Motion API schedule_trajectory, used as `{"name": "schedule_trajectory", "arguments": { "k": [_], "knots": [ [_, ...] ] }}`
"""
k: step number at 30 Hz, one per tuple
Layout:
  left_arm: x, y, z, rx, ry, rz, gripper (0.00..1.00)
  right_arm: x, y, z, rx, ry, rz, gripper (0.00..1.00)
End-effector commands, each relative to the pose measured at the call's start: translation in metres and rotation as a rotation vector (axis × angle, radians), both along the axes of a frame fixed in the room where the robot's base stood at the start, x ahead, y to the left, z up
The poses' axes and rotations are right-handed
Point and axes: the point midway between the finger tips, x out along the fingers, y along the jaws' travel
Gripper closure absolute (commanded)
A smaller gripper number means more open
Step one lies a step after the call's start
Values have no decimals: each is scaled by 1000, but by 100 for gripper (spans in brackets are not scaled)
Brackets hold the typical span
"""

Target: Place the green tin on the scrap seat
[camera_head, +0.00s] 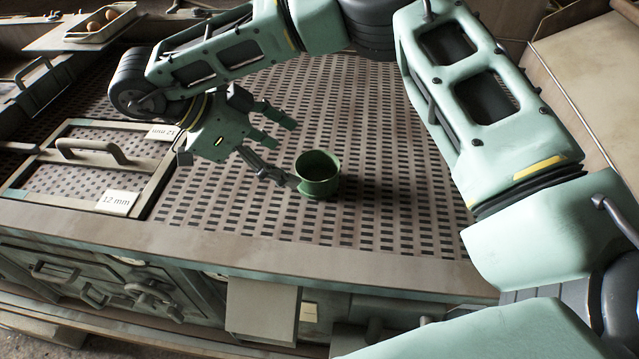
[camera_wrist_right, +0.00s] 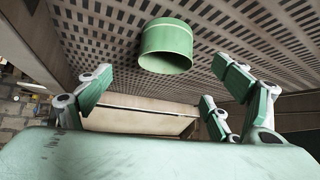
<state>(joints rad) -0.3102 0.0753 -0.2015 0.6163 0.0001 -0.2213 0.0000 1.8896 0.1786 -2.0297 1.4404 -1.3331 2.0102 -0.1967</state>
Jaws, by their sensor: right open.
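The green tin (camera_head: 318,174) is an open-topped round cup standing upright on the perforated bench top in the head view. In the right wrist view the tin (camera_wrist_right: 166,47) shows ahead of the fingers, near the upper middle. My right gripper (camera_head: 283,152) is open, its fingers pointing at the tin from the left; the lower finger's tip is close beside the tin, and I cannot tell whether it touches. In the right wrist view the gripper's fingers (camera_wrist_right: 165,92) are spread wide with nothing between them. My left gripper is not in view. I cannot make out a scrap seat for certain.
A framed panel with a handle and a "12 mm" label (camera_head: 115,201) lies on the bench at left. A tray with brown eggs (camera_head: 100,24) is at the far left. The perforated top (camera_head: 390,215) is clear right of the tin. The bench's front edge (camera_head: 250,255) runs below.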

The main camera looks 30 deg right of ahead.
Motion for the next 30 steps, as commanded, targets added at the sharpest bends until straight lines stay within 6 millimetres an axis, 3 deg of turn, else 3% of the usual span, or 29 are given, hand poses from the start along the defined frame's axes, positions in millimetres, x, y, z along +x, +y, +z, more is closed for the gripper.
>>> {"name": "schedule_trajectory", "arguments": {
  "k": [10,18,26,30],
  "knots": [
    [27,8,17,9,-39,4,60,-6,-28,-24,1,3,-6,16],
    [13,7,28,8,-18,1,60,-11,-52,-49,1,1,-4,16],
    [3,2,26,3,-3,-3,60,-11,-54,-53,1,-1,-2,16],
    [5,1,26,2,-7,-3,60,-11,-54,-52,1,-1,-2,26]
  ]
}}
